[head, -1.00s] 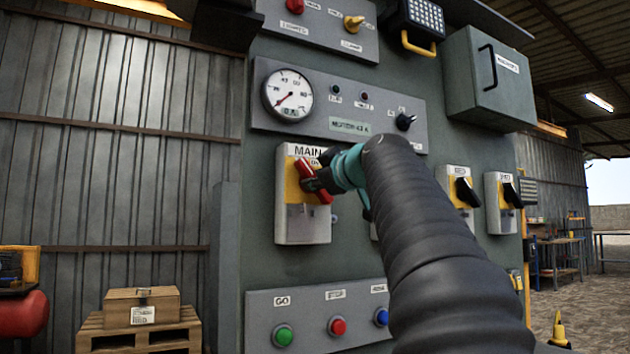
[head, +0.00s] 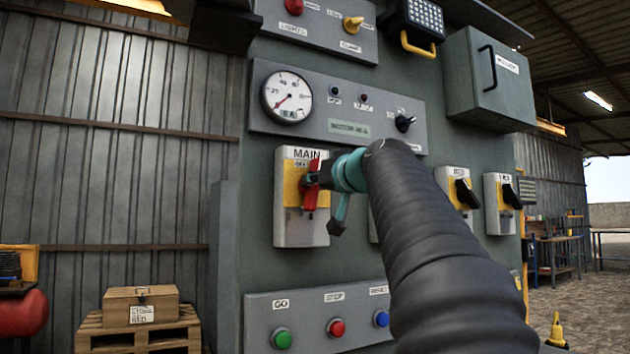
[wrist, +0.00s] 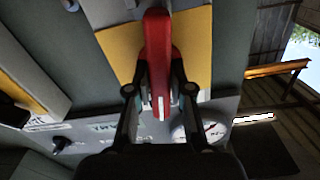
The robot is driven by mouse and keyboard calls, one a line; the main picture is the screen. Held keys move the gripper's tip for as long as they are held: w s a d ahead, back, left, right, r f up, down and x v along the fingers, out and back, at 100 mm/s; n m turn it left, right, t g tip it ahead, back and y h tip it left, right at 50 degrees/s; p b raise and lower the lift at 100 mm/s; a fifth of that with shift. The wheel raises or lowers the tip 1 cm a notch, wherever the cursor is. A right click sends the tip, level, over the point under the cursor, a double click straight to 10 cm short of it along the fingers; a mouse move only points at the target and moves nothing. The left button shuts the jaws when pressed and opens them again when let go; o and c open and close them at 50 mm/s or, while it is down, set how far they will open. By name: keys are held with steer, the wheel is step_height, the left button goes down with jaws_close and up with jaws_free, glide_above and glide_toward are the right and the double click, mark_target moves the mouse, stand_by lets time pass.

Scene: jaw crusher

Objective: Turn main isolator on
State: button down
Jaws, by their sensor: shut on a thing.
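The main isolator (head: 291,232) is a grey box labelled MAIN with a yellow plate and a red handle (head: 310,200). The handle stands close to vertical in the head view, its top beside a small label that seems to read OFF. My gripper (head: 314,181) reaches in from the right and is closed around the handle. In the wrist view, the two fingers of my gripper (wrist: 159,94) press on both sides of the red handle (wrist: 158,45), in front of the yellow plate (wrist: 193,45). My gripper and wrist hide part of the handle in the head view.
A gauge panel (head: 346,108) sits above the isolator and a button panel (head: 262,318) below it. Two black-handled switches (head: 464,192) (head: 508,194) are to the right. A grey box (head: 490,80) projects at the upper right. My arm hides the panel's middle.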

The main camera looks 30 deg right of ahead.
steer(key=m, duration=0.3)
steer(key=shift+p, duration=0.4)
steer(key=shift+d+f+m+p, duration=0.1)
steer(key=shift+m+p, duration=0.35)
steer(key=shift+m, duration=1.45)
steer(key=c, duration=1)
jaws_free()
steer(key=shift+c, duration=0.2)
steer(key=s, duration=1.2)
steer(key=shift+d, duration=0.15)
